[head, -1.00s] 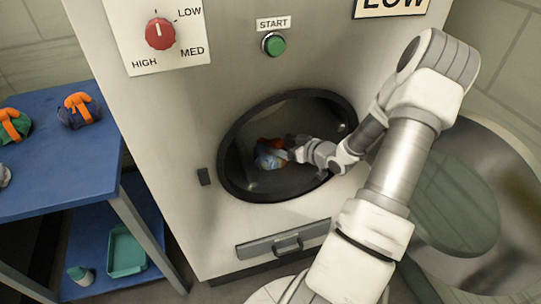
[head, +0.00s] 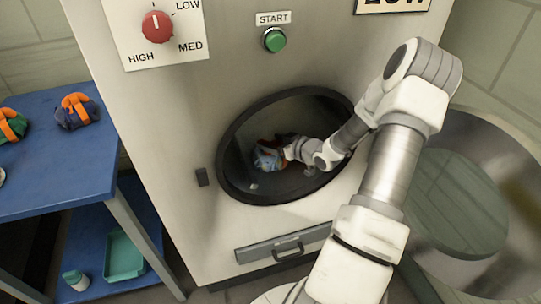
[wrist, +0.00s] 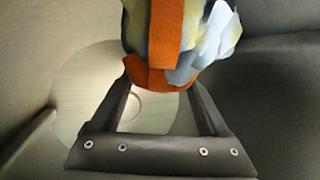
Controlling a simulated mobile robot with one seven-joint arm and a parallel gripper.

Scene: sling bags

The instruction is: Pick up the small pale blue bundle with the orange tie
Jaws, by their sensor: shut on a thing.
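The pale blue bundle with the orange tie (head: 268,158) is inside the round drum opening of the machine. In the wrist view the bundle (wrist: 205,45) fills the top middle, with its orange band (wrist: 166,35) running down it. My gripper (wrist: 160,85) is shut on the bundle, with one finger at each side of its lower end. In the head view my gripper (head: 290,150) reaches into the drum from the right. The bundle's far side is hidden.
The open round door (head: 460,200) stands at the right. A blue table (head: 60,180) at the left holds other bundles, one dark blue with an orange tie (head: 76,110). A teal tray (head: 124,258) sits below.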

